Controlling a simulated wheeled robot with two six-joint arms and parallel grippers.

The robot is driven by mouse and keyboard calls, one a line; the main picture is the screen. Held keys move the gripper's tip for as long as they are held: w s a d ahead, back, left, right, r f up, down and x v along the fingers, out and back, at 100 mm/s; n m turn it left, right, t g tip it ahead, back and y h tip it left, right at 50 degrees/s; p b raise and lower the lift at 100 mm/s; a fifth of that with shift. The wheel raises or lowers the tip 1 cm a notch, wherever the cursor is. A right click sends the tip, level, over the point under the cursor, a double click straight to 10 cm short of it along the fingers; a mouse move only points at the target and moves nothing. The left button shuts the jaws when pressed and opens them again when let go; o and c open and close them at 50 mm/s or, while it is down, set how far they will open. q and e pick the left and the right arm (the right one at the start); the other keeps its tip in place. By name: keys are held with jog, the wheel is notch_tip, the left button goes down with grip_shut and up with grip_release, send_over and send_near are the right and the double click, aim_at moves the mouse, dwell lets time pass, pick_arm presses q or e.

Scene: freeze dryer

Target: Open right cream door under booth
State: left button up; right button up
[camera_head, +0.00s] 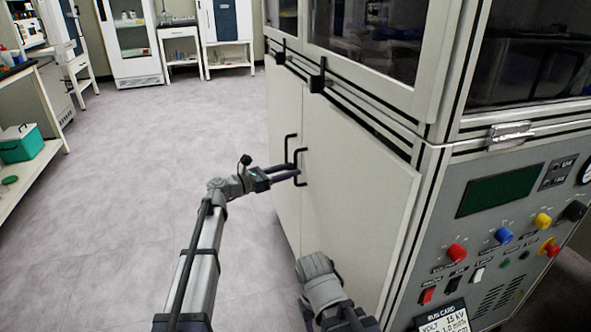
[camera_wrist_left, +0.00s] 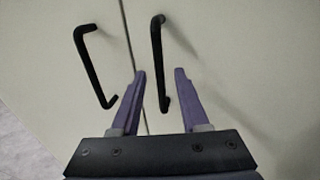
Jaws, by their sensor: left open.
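The right cream door (camera_head: 355,190) under the booth looks closed and flush with the left cream door (camera_head: 284,110). Its black bar handle (camera_head: 296,157) stands upright near the seam; it also shows in the left wrist view (camera_wrist_left: 158,60). My left gripper (camera_head: 294,172) is at this handle. In the left wrist view my left gripper (camera_wrist_left: 160,82) is open, and the handle's lower part lies between its two purple fingers. I cannot tell whether a finger touches it. My right arm shows low in the head view, but its gripper does not.
The left door's black handle (camera_wrist_left: 92,68) is close to the left of my fingers. A control panel (camera_head: 510,230) with coloured knobs is at the right. Open grey floor (camera_head: 140,140) lies left of the booth. A shelf (camera_head: 30,170) holds a green box.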

pick_arm(q)
jog(key=shift+x, duration=1.3)
grip_shut()
dwell(0.5)
